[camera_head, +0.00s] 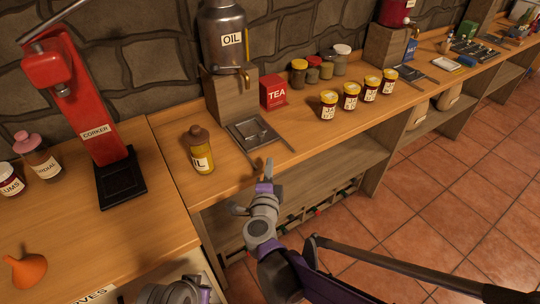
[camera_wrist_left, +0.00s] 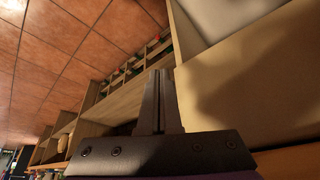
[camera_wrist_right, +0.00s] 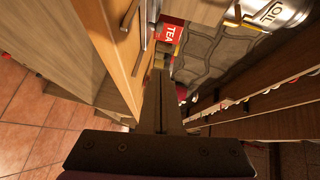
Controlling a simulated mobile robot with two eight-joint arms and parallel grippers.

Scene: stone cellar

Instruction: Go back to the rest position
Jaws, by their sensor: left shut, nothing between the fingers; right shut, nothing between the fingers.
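My right gripper (camera_head: 268,167) is in front of the counter's front edge, just below the metal drip tray (camera_head: 255,134). It holds nothing. Its fingers also show pressed together in the right wrist view (camera_wrist_right: 160,98). My left arm shows only in part at the bottom edge of the head view. The left gripper's fingers show together and empty in the left wrist view (camera_wrist_left: 158,97), beside a pale tan surface. The oil bottle (camera_head: 201,155) stands upright on the counter, apart from my right gripper.
The wooden counter (camera_head: 310,130) holds a red corker (camera_head: 87,100), an oil canister (camera_head: 222,42) on a wooden block, a red tea tin (camera_head: 273,92) and several jars. An orange funnel (camera_head: 26,270) lies at lower left. Open shelving (camera_head: 330,190) runs below; tiled floor (camera_head: 460,190) is clear at right.

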